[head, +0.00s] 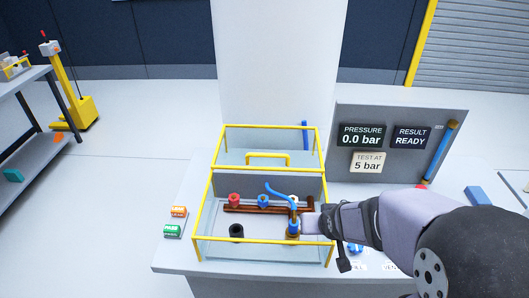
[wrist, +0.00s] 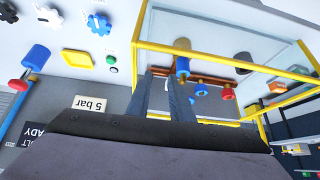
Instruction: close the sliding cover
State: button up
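The sliding cover is a clear panel with a yellow handle (head: 268,155), at the back part of the yellow-framed tank (head: 203,215) in the head view. The front part of the tank looks uncovered, with its fittings showing. My gripper (head: 308,224) reaches in from the right, at the tank's front right part beside a blue-topped brass fitting (head: 293,228), well in front of the handle. In the wrist view my gripper's fingers (wrist: 161,78) stand apart, with a gap between them and nothing seen held. The fitting (wrist: 183,65) is just beyond the tips; contact is unclear.
A grey display panel (head: 396,118) stands behind right. Orange (head: 179,211) and green (head: 172,231) blocks lie left.

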jog(key=w+a+n+t+y+b, duration=0.2)
jog(key=w+a+n+t+b, duration=0.15)
jog(key=w+n, duration=0.7)
jog(key=n+t+y+b, duration=0.2)
jog(key=n+t+y, duration=0.25)
jog(key=n, duration=0.65)
send_near(267, 154)
jog(key=w, duration=0.2)
jog(key=shift+a+f+m+h, duration=0.25)
jog(key=shift+a+f+h, duration=0.1)
jog(key=shift+a+f, duration=0.05)
jog(key=shift+w, duration=0.1)
jog(key=shift+p+x, duration=1.6)
jog(key=shift+x, duration=4.2)
jog(key=shift+f, duration=0.1)
grip_shut()
